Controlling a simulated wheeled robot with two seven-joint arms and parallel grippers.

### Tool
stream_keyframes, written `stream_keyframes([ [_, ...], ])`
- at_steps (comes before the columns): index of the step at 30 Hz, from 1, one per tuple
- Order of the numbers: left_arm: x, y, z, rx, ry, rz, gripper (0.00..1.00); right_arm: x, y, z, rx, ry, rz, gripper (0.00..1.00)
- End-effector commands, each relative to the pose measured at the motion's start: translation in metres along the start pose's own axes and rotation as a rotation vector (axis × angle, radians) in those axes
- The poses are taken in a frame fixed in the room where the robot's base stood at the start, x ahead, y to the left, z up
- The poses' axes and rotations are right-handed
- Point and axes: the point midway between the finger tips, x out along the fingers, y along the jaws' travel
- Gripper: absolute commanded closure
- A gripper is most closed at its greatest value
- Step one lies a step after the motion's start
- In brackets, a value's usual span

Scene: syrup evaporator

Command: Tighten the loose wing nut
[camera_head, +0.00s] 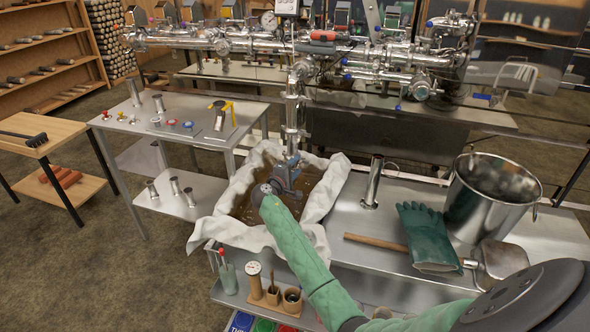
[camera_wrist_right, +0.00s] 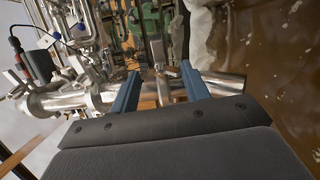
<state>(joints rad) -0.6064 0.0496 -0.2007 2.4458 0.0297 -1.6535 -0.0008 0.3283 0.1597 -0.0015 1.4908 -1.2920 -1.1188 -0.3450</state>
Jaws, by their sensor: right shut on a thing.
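My right gripper (camera_head: 287,178) is at the lower end of the vertical steel pipe (camera_head: 293,112) in the head view, above the cloth-lined pan. In the right wrist view, the blue fingers of the right gripper (camera_wrist_right: 160,72) stand on both sides of a small metal piece, the wing nut (camera_wrist_right: 160,88), in front of a horizontal steel pipe (camera_wrist_right: 228,85). The gripper is shut on this wing nut. In the head view the gripper hides the nut and its clamp. How tight the nut sits cannot be told. My left gripper is out of view.
The pan of brown liquid with a white cloth (camera_head: 335,190) lies below the gripper. A side table (camera_head: 205,140) holds small parts. Pipework (camera_head: 250,42) crosses the back.

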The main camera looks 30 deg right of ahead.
Motion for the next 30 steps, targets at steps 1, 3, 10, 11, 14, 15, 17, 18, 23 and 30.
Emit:
stream_keyframes([
  [1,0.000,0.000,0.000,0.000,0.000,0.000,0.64,0.000,-0.002,0.000,-0.002,0.000,-0.002,0.76],
  [3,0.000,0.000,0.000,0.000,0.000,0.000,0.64,0.000,-0.002,0.000,-0.002,0.000,-0.002,0.76],
  [10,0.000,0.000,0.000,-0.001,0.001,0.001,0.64,0.000,-0.001,0.000,-0.002,0.000,-0.001,0.31],
  [11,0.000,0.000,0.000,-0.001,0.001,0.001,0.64,0.000,-0.001,0.000,-0.002,0.000,-0.001,0.31],
  [14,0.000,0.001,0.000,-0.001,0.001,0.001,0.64,0.000,-0.001,0.000,-0.001,0.000,-0.001,0.31],
  [15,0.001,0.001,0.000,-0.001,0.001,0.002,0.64,-0.001,-0.001,0.000,-0.001,0.000,-0.001,0.31],
  [17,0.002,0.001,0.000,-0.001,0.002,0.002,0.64,-0.003,-0.001,0.000,-0.001,0.000,-0.001,0.31],
  [18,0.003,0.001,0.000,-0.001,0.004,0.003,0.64,-0.006,-0.002,0.000,-0.001,0.001,-0.001,0.31],
  [23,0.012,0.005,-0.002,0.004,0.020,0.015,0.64,-0.027,-0.004,-0.001,0.001,0.001,-0.003,0.31],
  [30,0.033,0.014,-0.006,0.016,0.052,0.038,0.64,-0.062,-0.003,-0.001,0.000,0.001,-0.002,0.31],
])
